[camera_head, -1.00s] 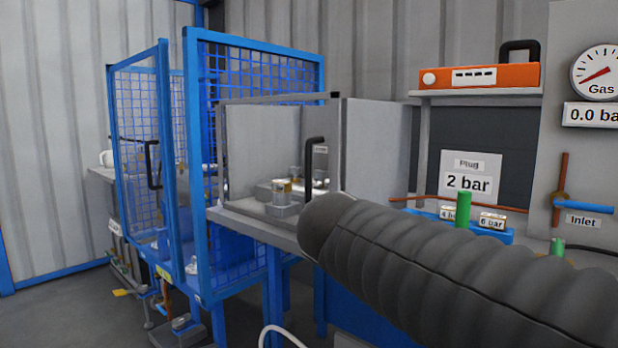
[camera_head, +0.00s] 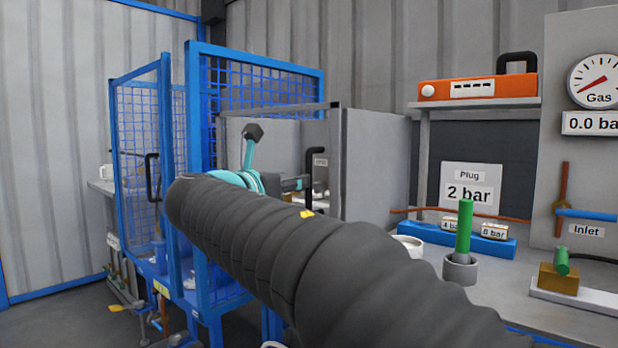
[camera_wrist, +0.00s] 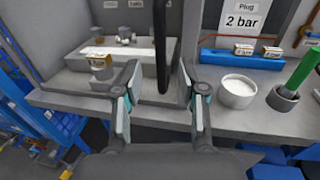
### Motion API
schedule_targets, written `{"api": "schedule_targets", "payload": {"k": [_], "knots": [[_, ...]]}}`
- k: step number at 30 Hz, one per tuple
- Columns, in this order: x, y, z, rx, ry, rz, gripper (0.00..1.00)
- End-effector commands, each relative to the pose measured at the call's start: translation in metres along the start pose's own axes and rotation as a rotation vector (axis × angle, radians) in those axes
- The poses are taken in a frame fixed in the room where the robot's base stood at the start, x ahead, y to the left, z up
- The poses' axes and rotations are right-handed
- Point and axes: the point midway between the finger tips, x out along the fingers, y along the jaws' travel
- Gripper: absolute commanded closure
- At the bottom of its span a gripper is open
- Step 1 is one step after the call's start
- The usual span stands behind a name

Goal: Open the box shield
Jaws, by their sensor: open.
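The box shield (camera_head: 335,160) is a grey-framed clear cover on the bench, with a black upright handle (camera_head: 315,153) on its front. In the wrist view the handle (camera_wrist: 160,45) hangs down the middle of the picture. My gripper (camera_wrist: 158,72) is open, its two fingers on either side of the handle's lower part; contact cannot be told. In the head view my arm hides most of the gripper, and part of it shows close to the handle. The shield appears shut.
A blue mesh cage (camera_head: 255,75) with an open-looking door (camera_head: 140,150) stands left of the shield. To the right are a white cup (camera_head: 408,246), a green-handled plug in a grey holder (camera_head: 460,268) and a blue rack (camera_head: 490,242).

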Motion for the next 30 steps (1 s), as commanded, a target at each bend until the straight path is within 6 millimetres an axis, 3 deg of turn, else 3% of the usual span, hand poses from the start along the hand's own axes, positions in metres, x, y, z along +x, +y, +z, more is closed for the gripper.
{"api": "schedule_targets", "payload": {"k": [6, 12, 26, 30], "knots": [[0.042, -0.001, 0.0, 0.001, 0.001, -0.004, 0.59], [0.067, -0.001, 0.0, 0.002, 0.0, -0.003, 0.59], [0.077, -0.001, 0.0, 0.002, 0.0, -0.001, 0.59], [0.076, -0.001, 0.0, 0.002, 0.0, -0.001, 0.94]]}}
